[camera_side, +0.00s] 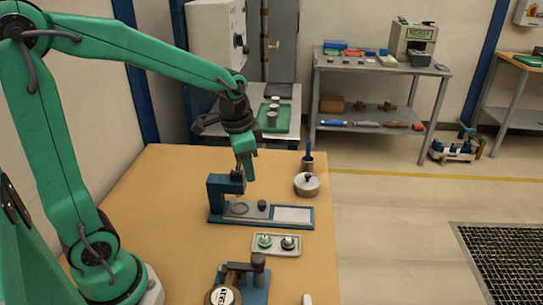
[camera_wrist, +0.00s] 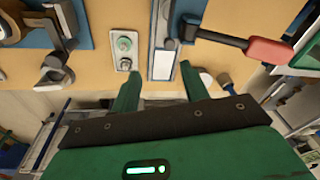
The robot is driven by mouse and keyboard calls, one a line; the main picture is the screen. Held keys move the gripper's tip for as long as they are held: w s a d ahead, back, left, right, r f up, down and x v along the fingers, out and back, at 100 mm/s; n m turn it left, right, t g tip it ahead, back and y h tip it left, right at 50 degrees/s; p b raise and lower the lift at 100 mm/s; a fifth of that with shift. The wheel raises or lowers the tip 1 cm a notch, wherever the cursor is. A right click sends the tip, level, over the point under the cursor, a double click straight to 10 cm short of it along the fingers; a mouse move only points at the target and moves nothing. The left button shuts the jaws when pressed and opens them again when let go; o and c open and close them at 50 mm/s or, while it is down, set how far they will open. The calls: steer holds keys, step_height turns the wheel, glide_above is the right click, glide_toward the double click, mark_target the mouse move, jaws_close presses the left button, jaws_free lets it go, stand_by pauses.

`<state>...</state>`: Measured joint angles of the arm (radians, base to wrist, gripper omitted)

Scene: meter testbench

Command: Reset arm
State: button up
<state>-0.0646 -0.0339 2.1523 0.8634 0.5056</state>
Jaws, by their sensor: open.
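My gripper (camera_wrist: 160,73) shows in the wrist view with its two green fingers apart and nothing between them. In the side view my gripper (camera_side: 246,172) points down above the back part of the tan bench (camera_side: 165,180), over a blue test fixture (camera_side: 262,219). The fixture has an upright post at its left end, a round seat and a pale plate. A small grey tray (camera_side: 260,252) with a green button and a dark button lies in front of it. The tray also shows in the wrist view (camera_wrist: 125,65).
A lidded metal pot (camera_side: 307,185) and a holder with a blue-handled tool (camera_side: 308,160) stand at the bench's right edge. A blue clamp fixture (camera_side: 255,285) with a round meter (camera_side: 222,296) is at the front. The bench's left middle is clear.

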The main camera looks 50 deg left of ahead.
steer(key=s+d+r+n+t, duration=0.2)
steer(key=s+r+n, duration=0.3)
steer(key=s, duration=0.8)
steer(key=shift+d+r+t, duration=0.15)
steer(key=shift+r+t, duration=0.75)
steer(key=shift+r, duration=0.05)
stand_by(0.6)
